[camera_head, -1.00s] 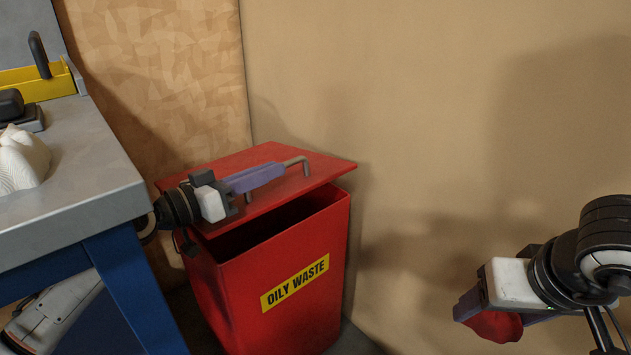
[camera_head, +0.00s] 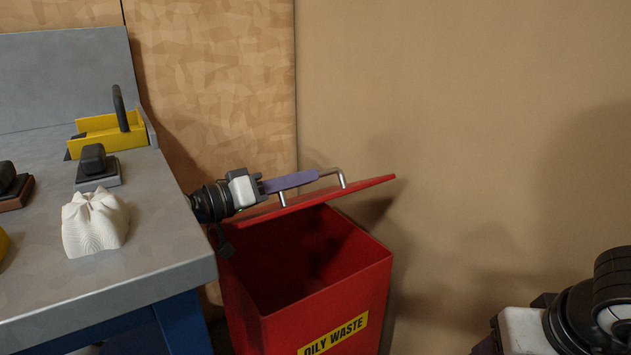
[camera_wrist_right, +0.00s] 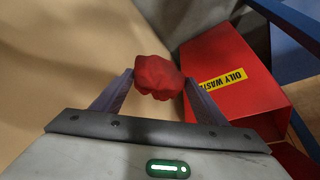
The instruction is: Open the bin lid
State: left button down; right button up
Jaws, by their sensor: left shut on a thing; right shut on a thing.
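The red bin (camera_head: 322,265) with a yellow "OILY WASTE" label stands right of the workbench. Its red lid (camera_head: 355,190) is raised and tilted, and the dark inside shows below it. My left gripper (camera_head: 292,181) is shut on the lid's metal handle (camera_head: 340,176), above the lid. My right gripper is cut off at the lower right of the head view. In the right wrist view, my right gripper (camera_wrist_right: 158,82) is shut on a crumpled red rag (camera_wrist_right: 157,76), held apart from the bin, which shows behind it (camera_wrist_right: 222,102).
A grey workbench (camera_head: 160,240) with blue legs stands left of the bin. On it are a yellow tray (camera_head: 108,133), a dark-handled block (camera_head: 96,168) and a white ridged object (camera_head: 94,224).

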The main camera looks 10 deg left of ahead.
pick_arm(q)
jog(key=c, duration=1.8)
grip_release()
jog(key=shift+a, duration=0.1)
jog(key=v, duration=0.7)
jog(key=shift+s+a+p, duration=0.1)
jog(key=shift+s+p, duration=0.05)
jog(key=shift+p, duration=0.15)
